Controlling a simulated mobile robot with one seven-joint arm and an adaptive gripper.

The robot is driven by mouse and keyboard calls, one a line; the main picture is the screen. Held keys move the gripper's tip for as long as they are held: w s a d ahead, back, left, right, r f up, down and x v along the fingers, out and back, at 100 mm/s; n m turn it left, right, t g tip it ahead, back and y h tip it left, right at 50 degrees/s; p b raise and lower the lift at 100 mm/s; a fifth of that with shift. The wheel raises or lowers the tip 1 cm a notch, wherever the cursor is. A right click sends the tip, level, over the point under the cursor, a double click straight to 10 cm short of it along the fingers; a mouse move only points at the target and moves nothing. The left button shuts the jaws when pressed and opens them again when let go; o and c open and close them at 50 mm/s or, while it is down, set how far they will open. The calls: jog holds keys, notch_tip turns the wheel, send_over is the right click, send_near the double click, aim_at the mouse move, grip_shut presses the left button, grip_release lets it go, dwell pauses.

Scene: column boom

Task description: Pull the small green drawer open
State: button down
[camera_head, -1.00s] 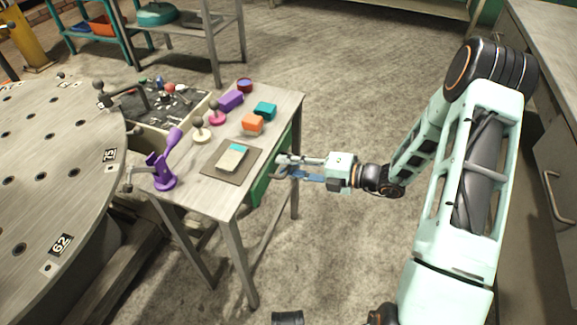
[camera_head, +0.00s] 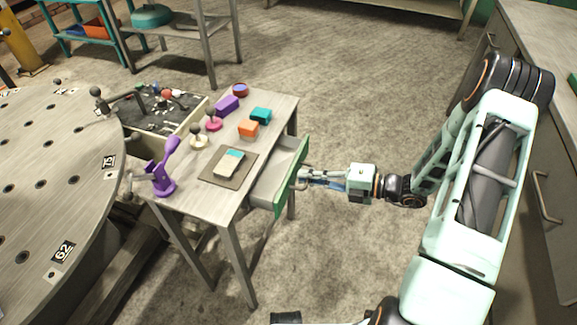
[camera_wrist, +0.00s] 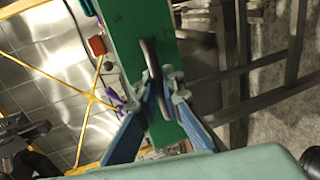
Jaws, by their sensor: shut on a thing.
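The small green drawer (camera_head: 293,180) stands out from the right side of the small table (camera_head: 200,204), with a gap showing its pale grey inside. Its green front also fills the upper middle of the wrist view (camera_wrist: 137,42). A dark curved handle (camera_wrist: 153,66) sits on that front. My gripper (camera_head: 304,178) reaches the drawer front from the right. In the wrist view my gripper (camera_wrist: 163,95) has its blue-backed fingers on both sides of the handle, shut on it. The drawer looks empty where I can see into it.
A round table (camera_head: 45,180) is at left. Open floor lies in front; a grey cabinet (camera_head: 545,190) stands at right.

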jog(key=v, duration=0.2)
jog(key=f+v, duration=0.1)
jog(key=v, duration=0.2)
jog(key=shift+s+d+p, duration=0.1)
jog(key=shift+d+p, duration=0.25)
jog(key=shift+p, duration=0.05)
jog(key=c, duration=2)
grip_release()
jog(key=shift+c, duration=0.2)
jog(key=v, duration=1.2)
